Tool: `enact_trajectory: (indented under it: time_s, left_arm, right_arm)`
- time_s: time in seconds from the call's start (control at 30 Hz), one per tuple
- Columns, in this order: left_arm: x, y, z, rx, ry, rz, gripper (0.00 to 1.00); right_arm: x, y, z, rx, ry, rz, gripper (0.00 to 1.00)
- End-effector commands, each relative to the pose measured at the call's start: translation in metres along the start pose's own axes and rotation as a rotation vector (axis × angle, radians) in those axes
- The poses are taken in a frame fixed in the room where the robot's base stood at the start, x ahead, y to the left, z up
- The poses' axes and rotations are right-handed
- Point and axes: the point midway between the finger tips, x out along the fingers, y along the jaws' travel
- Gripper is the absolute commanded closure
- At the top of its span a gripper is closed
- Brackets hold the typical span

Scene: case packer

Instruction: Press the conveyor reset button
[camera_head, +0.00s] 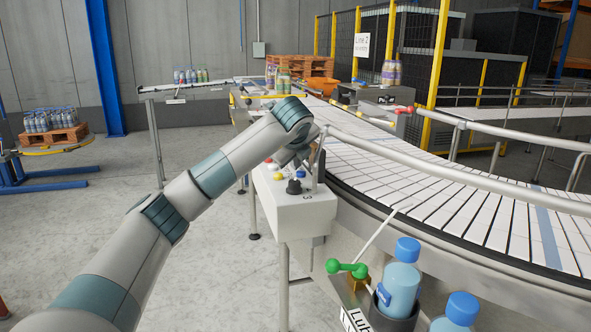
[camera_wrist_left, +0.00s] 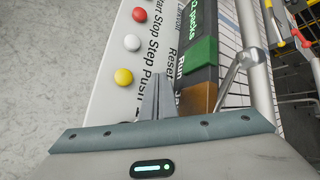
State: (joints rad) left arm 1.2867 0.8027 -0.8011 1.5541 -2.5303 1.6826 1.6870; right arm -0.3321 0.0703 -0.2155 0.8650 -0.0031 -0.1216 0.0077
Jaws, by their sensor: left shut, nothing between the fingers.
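The white control box (camera_head: 295,208) stands beside the curved conveyor, with buttons and a black knob (camera_head: 293,187) on top. A blue button (camera_head: 300,174) and a yellow button (camera_head: 278,176) show next to the knob. In the left wrist view the box carries a red button (camera_wrist_left: 139,14), a white button (camera_wrist_left: 132,42) and a yellow button (camera_wrist_left: 123,76), with printed labels including "Reset" (camera_wrist_left: 170,65). My left gripper (camera_wrist_left: 157,82) is shut and empty over the box, near the "Reset" label. It hides part of the panel; I cannot tell whether it touches anything.
The white slat conveyor (camera_head: 450,195) and its metal rail (camera_head: 430,165) run close on the right. Blue-capped bottles (camera_head: 399,285) and a green-handled valve (camera_head: 347,268) are in front. Open grey floor (camera_head: 215,260) lies left of the box.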

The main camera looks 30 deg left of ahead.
Motion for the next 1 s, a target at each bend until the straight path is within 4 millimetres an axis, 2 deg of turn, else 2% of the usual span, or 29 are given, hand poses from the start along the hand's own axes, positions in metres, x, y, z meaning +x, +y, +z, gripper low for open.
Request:
enact_trajectory:
  time_s: [0.03,0.53,1.0]
  left_arm:
    - [0.01,0.007,-0.007,0.0,0.0,0.0,1.0]
    - [0.01,0.006,-0.007,0.0,0.0,0.0,1.0]
    - [0.008,-0.011,-0.01,0.0,0.0,0.0,1.0]
  right_arm:
    - [0.018,-0.001,0.008,-0.007,-0.025,0.0,0.6]
    - [0.017,-0.002,0.007,-0.007,-0.025,-0.001,0.6]
    - [0.014,-0.003,0.006,-0.007,-0.025,-0.002,0.6]
